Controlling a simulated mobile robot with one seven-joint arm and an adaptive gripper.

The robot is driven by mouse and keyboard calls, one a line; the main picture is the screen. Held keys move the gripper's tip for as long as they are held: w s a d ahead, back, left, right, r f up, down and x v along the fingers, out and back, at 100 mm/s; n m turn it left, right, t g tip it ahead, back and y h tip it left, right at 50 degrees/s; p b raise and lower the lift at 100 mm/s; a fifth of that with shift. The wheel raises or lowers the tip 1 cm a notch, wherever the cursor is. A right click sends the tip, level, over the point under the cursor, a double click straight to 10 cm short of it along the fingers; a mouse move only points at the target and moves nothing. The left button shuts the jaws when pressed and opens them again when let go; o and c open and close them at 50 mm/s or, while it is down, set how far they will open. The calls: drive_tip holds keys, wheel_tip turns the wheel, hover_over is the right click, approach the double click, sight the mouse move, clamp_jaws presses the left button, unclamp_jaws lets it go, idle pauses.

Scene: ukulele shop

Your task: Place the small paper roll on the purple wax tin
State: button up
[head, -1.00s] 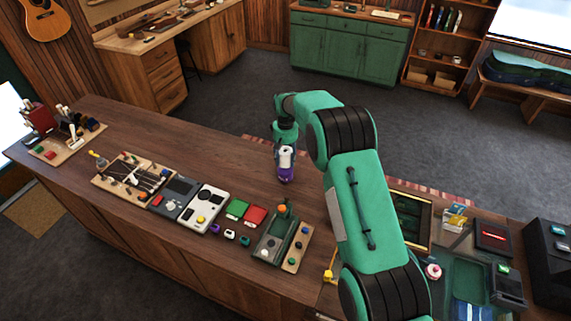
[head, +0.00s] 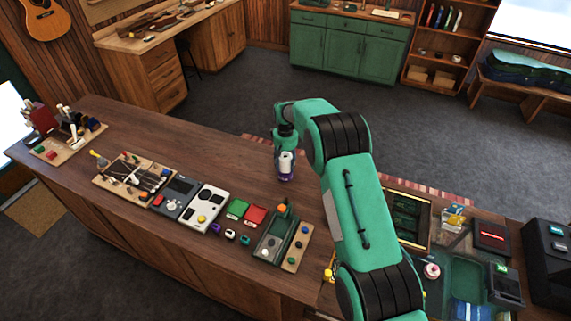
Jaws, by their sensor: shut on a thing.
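The small paper roll (head: 286,161) is white and upright in my gripper (head: 286,157), over the back middle of the wooden counter. My gripper points down and is shut on the roll. A purple thing, which looks like the purple wax tin (head: 286,178), shows directly under the roll. Only a narrow purple band of it is visible. I cannot tell whether the roll touches it. Gripper and arm partly cover this spot.
On the counter (head: 170,147), a green tray (head: 268,247), red and green boxes, a white device (head: 205,206) and a mat of tools (head: 135,178) lie along the front. A small purple item (head: 216,228) lies there too. The counter left of my gripper is clear.

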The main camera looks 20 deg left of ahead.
sight(286, 156)
drive_tip(key=shift+f, duration=0.2)
drive_tip(key=o, duration=1.3)
drive_tip(key=shift+r, duration=0.1)
drive_tip(key=shift+r+b, duration=1.1)
drive_tip(key=shift+r, duration=5)
drive_tip(key=shift+r, duration=0.1)
